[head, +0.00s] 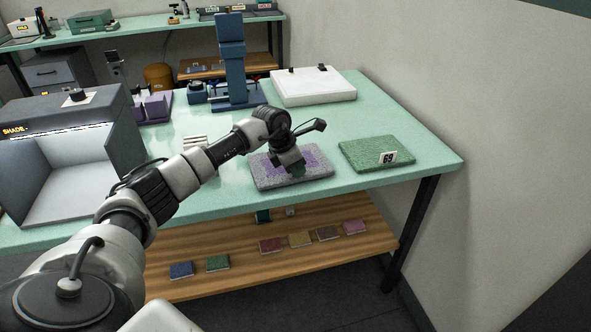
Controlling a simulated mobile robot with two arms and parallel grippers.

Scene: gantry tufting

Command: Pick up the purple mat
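The purple mat (266,177) lies flat on the green table in the head view. It has a grey speckled border and a purple middle. My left gripper (296,169) points down over the middle of the mat and hides part of it. Its fingertips are at or just above the surface. I cannot tell whether they touch it, or whether they are open or shut. My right gripper is not in view.
A green mat (365,155) tagged 69 lies to the right. A white slab (312,86) and a blue upright device (233,70) stand behind. A grey shade box (66,150) stands at left. Several coloured samples lie on the wooden shelf (210,282) below. A wall borders the right side.

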